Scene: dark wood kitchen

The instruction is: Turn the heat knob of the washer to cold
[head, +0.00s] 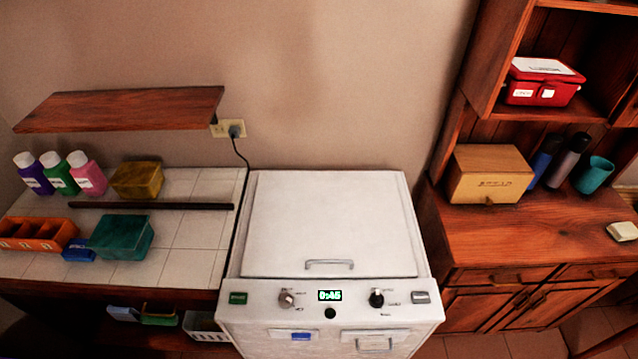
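The white washer (325,225) stands against the wall in the middle of the head view, with its lid shut. Its front panel has a silver knob (286,299) on the left and a black knob (376,298) on the right, with a lit display (330,296) reading 0:45 between them. Small markings surround both knobs, but they are too small to read, so I cannot tell which is the heat knob or where either is set. Neither of my grippers is in view.
A tiled counter (190,250) at left holds bottles, boxes and a dark bar. A wooden cabinet (530,240) stands at right. On the panel are a green button (238,298), a grey button (421,297) and a round black button (330,313). Nothing visible blocks the panel.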

